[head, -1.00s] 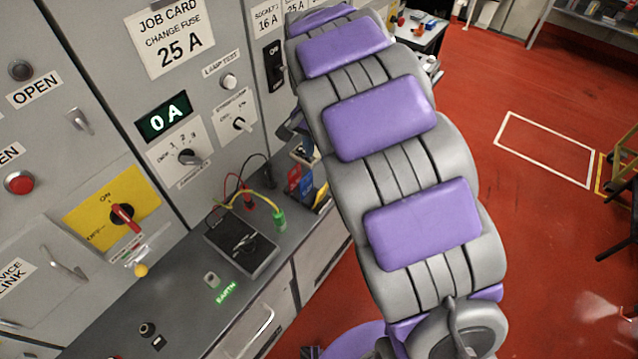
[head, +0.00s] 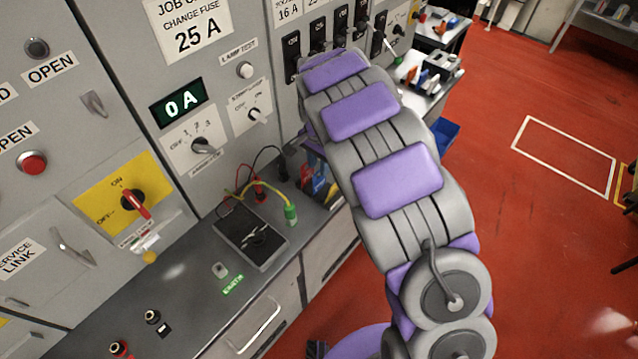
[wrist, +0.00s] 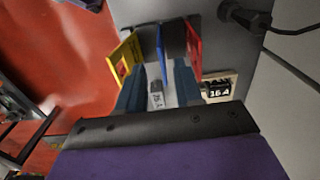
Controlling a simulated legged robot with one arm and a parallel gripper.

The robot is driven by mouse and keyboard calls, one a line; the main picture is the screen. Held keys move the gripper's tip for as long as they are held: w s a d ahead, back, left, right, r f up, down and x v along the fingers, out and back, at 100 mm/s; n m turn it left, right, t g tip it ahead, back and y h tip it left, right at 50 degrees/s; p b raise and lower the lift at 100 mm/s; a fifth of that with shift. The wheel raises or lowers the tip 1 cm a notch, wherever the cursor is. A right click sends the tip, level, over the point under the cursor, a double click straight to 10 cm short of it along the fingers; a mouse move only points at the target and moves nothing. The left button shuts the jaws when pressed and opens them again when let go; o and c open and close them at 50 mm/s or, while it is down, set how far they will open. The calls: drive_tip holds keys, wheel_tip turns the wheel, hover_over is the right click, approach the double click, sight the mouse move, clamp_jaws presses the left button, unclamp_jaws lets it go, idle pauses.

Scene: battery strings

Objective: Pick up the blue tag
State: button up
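The blue tag (wrist: 161,52) stands in the wrist view between a yellow tag (wrist: 126,58) and a red tag (wrist: 193,48), seen nearly edge-on. My gripper (wrist: 160,80) is open, with its two dark blue fingers apart on either side of the blue tag's line. I cannot tell whether either finger touches a tag. In the head view the blue tag (head: 319,184) shows among the tags at the bench's right end, and my arm hides most of the gripper there.
A small labelled cylinder (wrist: 156,96) lies between the fingers' lines, and a block marked 16 A (wrist: 218,89) is to the right. A meter with coloured leads (head: 250,237) sits on the bench (head: 190,295). The panel wall stands behind; red floor is open to the right.

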sight(319, 179)
drive_tip(key=f, duration=0.2)
drive_tip(key=f+b, duration=0.1)
drive_tip(key=f, duration=0.5)
drive_tip(key=shift+w+b, duration=0.3)
drive_tip(key=shift+w, duration=0.05)
clamp_jaws()
